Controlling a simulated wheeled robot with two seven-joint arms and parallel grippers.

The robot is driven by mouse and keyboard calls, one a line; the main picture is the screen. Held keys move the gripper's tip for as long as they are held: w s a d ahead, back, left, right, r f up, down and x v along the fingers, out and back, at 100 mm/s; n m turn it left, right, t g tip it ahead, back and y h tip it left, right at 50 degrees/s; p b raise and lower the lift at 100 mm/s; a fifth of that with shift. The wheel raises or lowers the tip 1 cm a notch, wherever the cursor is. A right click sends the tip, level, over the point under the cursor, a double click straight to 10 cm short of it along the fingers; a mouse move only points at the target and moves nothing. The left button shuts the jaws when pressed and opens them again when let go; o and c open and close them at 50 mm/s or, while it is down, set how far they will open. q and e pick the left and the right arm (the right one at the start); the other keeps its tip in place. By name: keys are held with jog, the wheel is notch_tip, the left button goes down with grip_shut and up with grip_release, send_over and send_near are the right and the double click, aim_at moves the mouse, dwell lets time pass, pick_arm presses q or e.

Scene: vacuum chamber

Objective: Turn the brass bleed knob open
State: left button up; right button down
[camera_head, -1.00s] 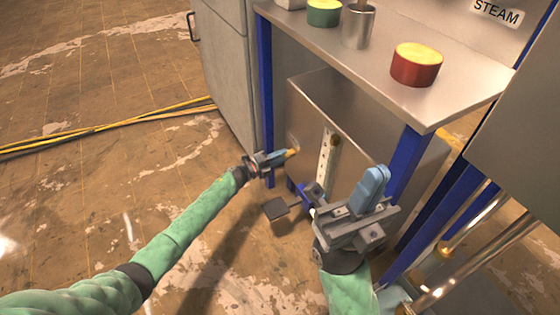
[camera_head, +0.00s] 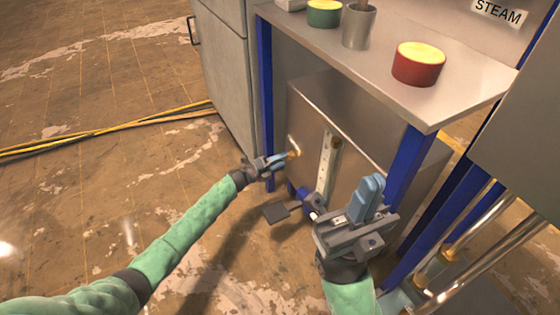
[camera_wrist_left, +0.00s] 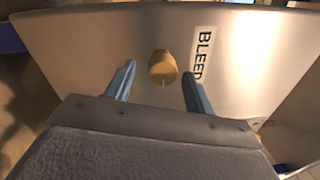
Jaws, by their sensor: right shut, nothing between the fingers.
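The brass bleed knob (camera_head: 294,153) sticks out from the side of the metal box under the bench. In the left wrist view the knob (camera_wrist_left: 163,67) stands beside the BLEED label (camera_wrist_left: 203,54). My left gripper (camera_head: 281,160) is at the knob. Its two blue fingers (camera_wrist_left: 159,78) are apart, one on each side of the knob, with visible gaps, so they do not appear to touch it. My right gripper (camera_head: 372,188) is shut and empty, in front of the box to the right.
The metal box (camera_head: 370,140) sits under a steel bench (camera_head: 455,92) with blue legs. A red pot (camera_head: 418,66), a green pot (camera_head: 324,12) and a metal cup (camera_head: 358,27) stand on top.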

pick_arm(q)
jog(key=shift+a+r, duration=0.1)
jog(key=p+v, duration=0.1)
jog(key=v, duration=0.6)
jog(key=shift+s+a+p, duration=0.2)
jog(key=shift+a+p, duration=0.05)
jog(key=shift+p, duration=0.1)
dwell(0.4)
